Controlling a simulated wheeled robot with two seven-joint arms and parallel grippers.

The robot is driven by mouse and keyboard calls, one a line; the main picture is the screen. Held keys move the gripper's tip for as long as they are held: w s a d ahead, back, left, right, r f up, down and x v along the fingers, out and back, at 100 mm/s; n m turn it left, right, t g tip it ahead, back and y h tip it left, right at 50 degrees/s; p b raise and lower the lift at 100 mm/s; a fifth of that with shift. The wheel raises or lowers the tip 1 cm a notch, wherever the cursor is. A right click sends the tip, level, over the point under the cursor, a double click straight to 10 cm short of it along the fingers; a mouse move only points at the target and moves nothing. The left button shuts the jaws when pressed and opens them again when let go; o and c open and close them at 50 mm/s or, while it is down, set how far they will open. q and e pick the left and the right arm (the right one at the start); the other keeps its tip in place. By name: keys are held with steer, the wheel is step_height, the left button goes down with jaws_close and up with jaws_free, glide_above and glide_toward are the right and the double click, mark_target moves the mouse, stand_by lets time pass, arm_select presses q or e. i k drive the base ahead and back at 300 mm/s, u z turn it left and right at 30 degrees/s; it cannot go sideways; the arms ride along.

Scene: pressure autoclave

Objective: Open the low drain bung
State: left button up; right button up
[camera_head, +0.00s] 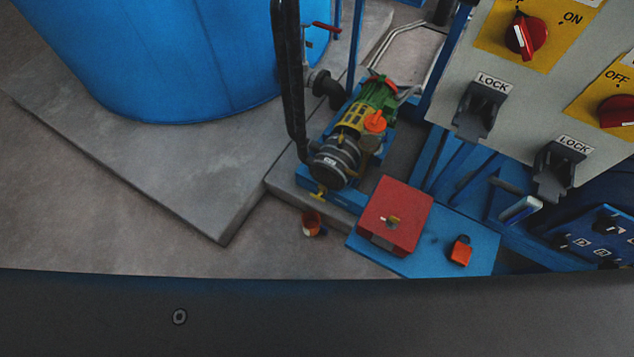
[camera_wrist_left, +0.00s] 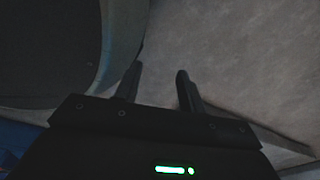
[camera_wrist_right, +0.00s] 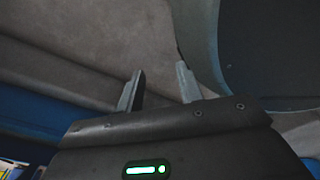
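A small yellow fitting (camera_head: 319,191) sits low at the front of a pump (camera_head: 335,160) in the head view; it may be the drain bung, but it is too small to tell for sure. A small red, white and yellow cup-like object (camera_head: 312,222) is on the floor just below it. My left gripper (camera_wrist_left: 157,80) is open and empty in the left wrist view, with bare grey floor beyond its fingers. My right gripper (camera_wrist_right: 160,80) is open and empty in the right wrist view. Neither gripper shows in the head view.
A large blue tank (camera_head: 190,60) stands on a concrete slab (camera_head: 185,155) at the left. A red box (camera_head: 396,215) and an orange item (camera_head: 460,251) sit on a blue plate (camera_head: 430,258). A control panel (camera_head: 545,100) fills the upper right. The floor at left is clear.

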mark_target(320, 193)
steer(key=u, duration=0.05)
steer(key=k, duration=0.85)
steer(key=z, duration=1.1)
